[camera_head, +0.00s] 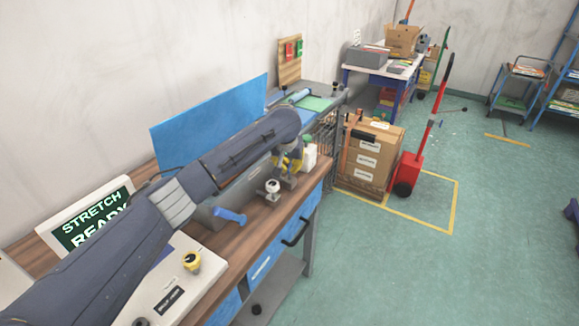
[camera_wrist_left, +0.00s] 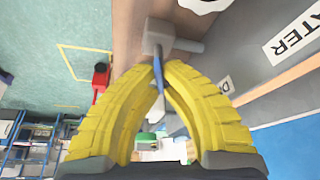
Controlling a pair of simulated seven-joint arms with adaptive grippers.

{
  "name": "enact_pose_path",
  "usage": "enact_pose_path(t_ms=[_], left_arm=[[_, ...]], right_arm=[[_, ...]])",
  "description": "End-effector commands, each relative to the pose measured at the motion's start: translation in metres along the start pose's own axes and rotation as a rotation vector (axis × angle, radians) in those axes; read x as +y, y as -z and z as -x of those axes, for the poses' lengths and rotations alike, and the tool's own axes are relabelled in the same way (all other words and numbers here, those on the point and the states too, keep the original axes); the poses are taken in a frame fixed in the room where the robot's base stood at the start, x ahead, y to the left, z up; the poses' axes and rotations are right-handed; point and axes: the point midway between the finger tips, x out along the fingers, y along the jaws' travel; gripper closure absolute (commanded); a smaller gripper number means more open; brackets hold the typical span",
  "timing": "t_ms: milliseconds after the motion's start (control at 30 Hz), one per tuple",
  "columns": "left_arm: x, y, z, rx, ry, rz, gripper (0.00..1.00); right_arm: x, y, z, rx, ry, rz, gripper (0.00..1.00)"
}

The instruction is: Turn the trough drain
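The trough drain (camera_wrist_left: 160,38) shows in the left wrist view as a grey fitting with a short pipe running to the grey trough wall (camera_wrist_left: 262,62), which bears a label ending in "TER". Its blue lever (camera_wrist_left: 158,76) passes between my left gripper's yellow fingertips (camera_wrist_left: 160,68), which are closed in on it from both sides. In the head view my left gripper (camera_head: 290,162) points down over the bench, beside the trough's far end. My arm covers much of the trough and gripper there. My right gripper is in neither view.
A blue board (camera_head: 212,118) stands behind my arm.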

Motion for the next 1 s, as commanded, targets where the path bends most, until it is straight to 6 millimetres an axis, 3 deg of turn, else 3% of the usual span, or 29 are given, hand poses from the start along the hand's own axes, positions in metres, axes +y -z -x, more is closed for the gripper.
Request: enact_pose_path(t_ms=[500, 1000], left_arm=[[0.0002, -0.0005, -0.0005, -0.002, 0.129, 0.311, 1.00], [-0.0004, -0.0005, -0.0007, -0.002, 0.157, 0.381, 1.00]], right_arm=[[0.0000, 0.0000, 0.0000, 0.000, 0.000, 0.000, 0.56], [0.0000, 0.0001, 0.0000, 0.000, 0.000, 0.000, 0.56]])
